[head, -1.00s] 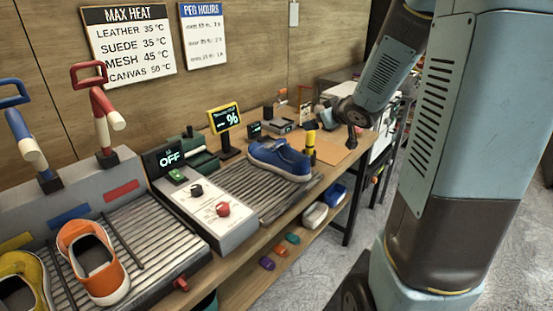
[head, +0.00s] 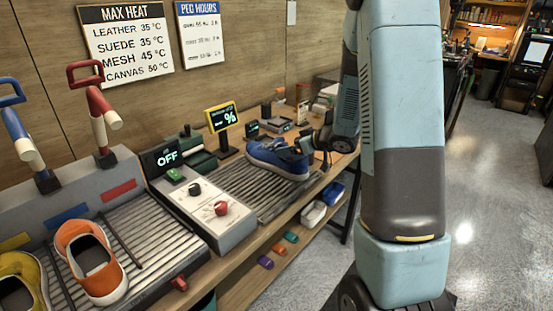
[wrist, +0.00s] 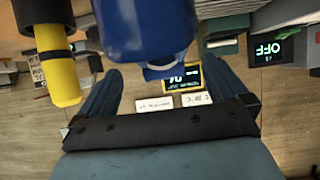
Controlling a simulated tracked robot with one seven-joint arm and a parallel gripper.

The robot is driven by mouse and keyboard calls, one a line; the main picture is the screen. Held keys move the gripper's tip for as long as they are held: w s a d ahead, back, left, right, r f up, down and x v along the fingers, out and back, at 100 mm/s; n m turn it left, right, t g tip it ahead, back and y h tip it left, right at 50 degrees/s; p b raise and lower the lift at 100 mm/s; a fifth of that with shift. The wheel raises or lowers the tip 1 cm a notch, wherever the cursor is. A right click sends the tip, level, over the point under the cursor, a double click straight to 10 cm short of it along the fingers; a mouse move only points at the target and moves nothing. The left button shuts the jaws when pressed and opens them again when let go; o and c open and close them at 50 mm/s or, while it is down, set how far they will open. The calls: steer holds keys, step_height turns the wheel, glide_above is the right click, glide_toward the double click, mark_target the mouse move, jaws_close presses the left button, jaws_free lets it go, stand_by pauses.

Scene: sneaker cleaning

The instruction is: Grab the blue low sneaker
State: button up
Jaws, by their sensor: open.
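The blue low sneaker (head: 275,160) stands upright with a white sole on the ribbed rack at the far end of the bench. My gripper (head: 308,146) is at the sneaker's right end, close to it and partly overlapping it in the head view. In the wrist view my gripper (wrist: 165,82) is open, with one dark finger on each side. The blue sneaker (wrist: 145,28) fills the upper middle there, in line with the gap between the fingers. I cannot tell whether they touch.
A yellow and black cylinder (wrist: 57,65) stands close to the left finger in the wrist view. A yellow-framed percent display (head: 223,117) is behind the sneaker. A control panel (head: 205,205) and an orange sneaker (head: 90,262) are to the left.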

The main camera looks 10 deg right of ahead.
steer(key=shift+x, duration=3.35)
steer(key=shift+r, duration=0.1)
steer(key=shift+c, duration=0.5)
steer(key=c, duration=1.6)
steer(key=shift+r, duration=0.1)
